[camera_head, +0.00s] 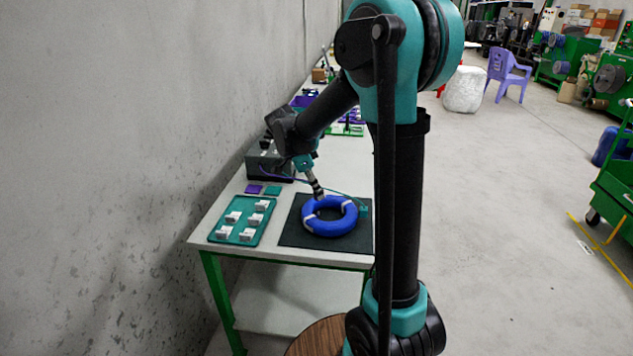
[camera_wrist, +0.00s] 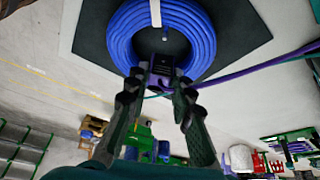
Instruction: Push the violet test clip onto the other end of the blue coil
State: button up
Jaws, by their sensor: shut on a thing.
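The blue coil (camera_head: 347,222) lies flat on a dark mat (camera_head: 298,238); white bands cross it. In the wrist view the coil (camera_wrist: 203,30) fills the top. My gripper (camera_head: 318,194) points down at the coil's far-left part. In the wrist view my gripper (camera_wrist: 158,78) is shut on the violet test clip (camera_wrist: 161,66), held at the coil's inner edge. Whether the clip touches a cable end cannot be told, as the fingers and dark clip body hide it. A small teal piece (camera_head: 363,210) sits at the coil's right, with a teal lead running to it.
A grey box (camera_head: 268,160) stands behind on the white table, with violet and teal leads coming from it. A violet pad (camera_head: 253,189) and a teal pad (camera_head: 272,190) lie before it. A teal tray (camera_head: 222,227) with several white pieces is at left, near the wall.

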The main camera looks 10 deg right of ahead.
aim_at(317, 200)
jog(key=shift+f, duration=2.15)
jog(key=shift+f, duration=1.15)
dwell(1.9)
jog(key=o, duration=1.1)
jog(key=shift+r, duration=0.1)
jog(key=shift+r, duration=3.45)
